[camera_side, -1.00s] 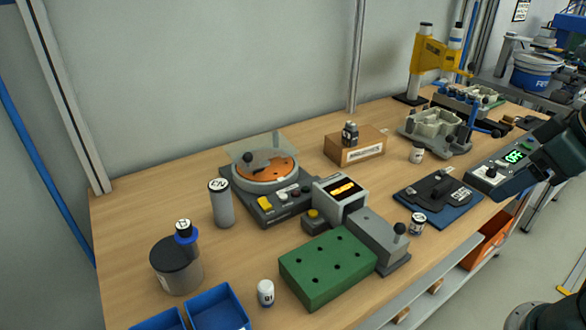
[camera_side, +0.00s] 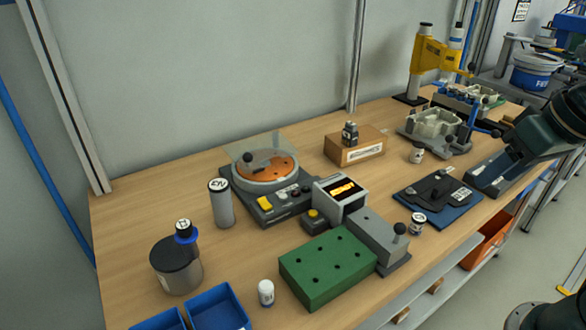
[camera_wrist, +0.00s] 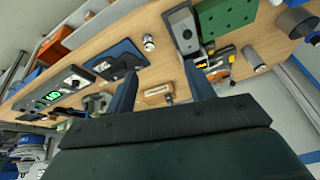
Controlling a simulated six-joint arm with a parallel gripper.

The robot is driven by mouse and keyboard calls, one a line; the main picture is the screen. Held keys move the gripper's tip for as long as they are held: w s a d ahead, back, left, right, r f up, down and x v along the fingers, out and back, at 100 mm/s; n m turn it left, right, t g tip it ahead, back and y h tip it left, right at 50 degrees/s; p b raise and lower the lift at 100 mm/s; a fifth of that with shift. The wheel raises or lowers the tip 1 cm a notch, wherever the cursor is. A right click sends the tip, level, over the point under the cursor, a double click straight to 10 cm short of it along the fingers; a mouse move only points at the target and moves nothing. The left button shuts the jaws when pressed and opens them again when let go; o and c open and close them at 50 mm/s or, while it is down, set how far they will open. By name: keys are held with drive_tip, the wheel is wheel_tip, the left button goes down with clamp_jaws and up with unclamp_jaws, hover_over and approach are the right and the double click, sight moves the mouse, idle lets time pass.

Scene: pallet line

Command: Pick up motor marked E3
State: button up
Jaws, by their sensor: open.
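I cannot read E3 on any part with certainty. A tall grey cylinder (camera_side: 221,204) with a marked white top stands left of the turntable unit; the mark is hard to read. Small labelled motors stand near the blue plate (camera_side: 418,222), by the grey fixture (camera_side: 417,154) and in front of the green block (camera_side: 265,292). A dark motor (camera_side: 349,133) stands on a cardboard box (camera_side: 361,151). My gripper (camera_wrist: 159,68) is open and empty in the wrist view, with the box far beyond its fingers. In the side view my arm is at the right, above the bench.
The turntable unit (camera_side: 275,213), green block (camera_side: 326,280) and grey lever block (camera_side: 378,244) fill the middle. A blue plate with a black fixture (camera_side: 437,190) and a display panel (camera_wrist: 58,88) lie near my arm. Blue bins (camera_side: 216,306) and a dark canister (camera_side: 176,265) are front left.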

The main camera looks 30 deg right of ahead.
drive_tip(key=w+d+f+m+g, duration=0.2)
drive_tip(key=w+f+m, duration=0.2)
drive_tip(key=w+m, duration=0.4)
drive_tip(key=m+g, duration=0.3)
drive_tip(key=m, duration=0.4)
hover_over(419, 217)
wheel_tip(419, 217, down, 7)
drive_tip(key=shift+r, duration=0.15)
drive_tip(key=shift+f, duration=4.3)
drive_tip(key=shift+d+f, duration=0.1)
drive_tip(key=shift+f, duration=2.5)
drive_tip(key=c, duration=1.1)
